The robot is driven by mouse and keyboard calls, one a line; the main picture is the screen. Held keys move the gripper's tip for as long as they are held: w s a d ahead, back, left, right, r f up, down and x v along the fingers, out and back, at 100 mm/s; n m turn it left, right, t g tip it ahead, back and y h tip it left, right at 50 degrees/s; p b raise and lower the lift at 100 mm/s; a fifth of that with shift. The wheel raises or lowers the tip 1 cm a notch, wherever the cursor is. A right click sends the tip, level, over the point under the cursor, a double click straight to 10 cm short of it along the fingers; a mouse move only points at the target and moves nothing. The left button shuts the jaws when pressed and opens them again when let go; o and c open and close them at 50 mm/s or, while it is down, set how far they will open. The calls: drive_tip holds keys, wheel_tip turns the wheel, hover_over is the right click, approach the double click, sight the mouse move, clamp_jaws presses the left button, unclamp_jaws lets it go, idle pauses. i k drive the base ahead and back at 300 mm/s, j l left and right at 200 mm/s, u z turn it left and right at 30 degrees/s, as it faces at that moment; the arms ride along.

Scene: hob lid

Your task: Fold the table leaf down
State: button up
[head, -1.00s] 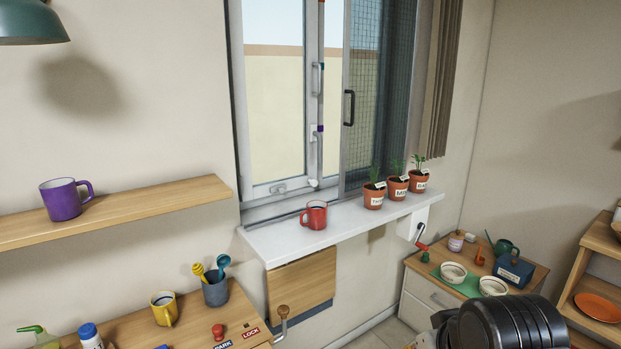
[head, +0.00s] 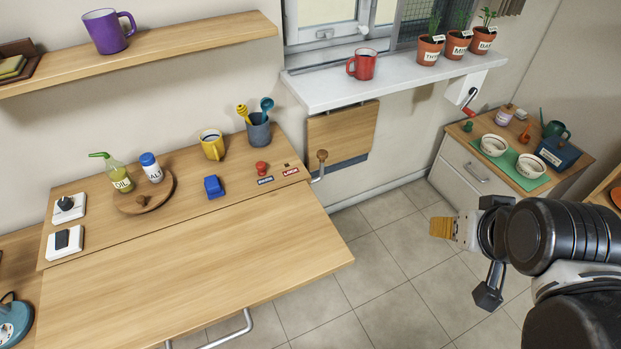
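The table leaf (head: 200,275) is a wide pale-wood panel in front of the worktop (head: 195,208). It lies about level with the worktop, along a straight seam. A bent metal bar (head: 235,333) shows below its front edge.
A red knob (head: 261,168), a blue block (head: 213,187) and LOCK and PARK labels are on the worktop. A yellow mug (head: 212,145) and bottles stand behind. A wooden panel (head: 342,138) hangs below the sill (head: 390,77). Tiled floor is clear between leaf and cabinet.

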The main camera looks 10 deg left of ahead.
sight(157, 289)
drive_tip(key=u, duration=1.95)
drive_tip(key=j+u, duration=0.3)
drive_tip(key=j, duration=0.55)
drive_tip(key=i, duration=0.05)
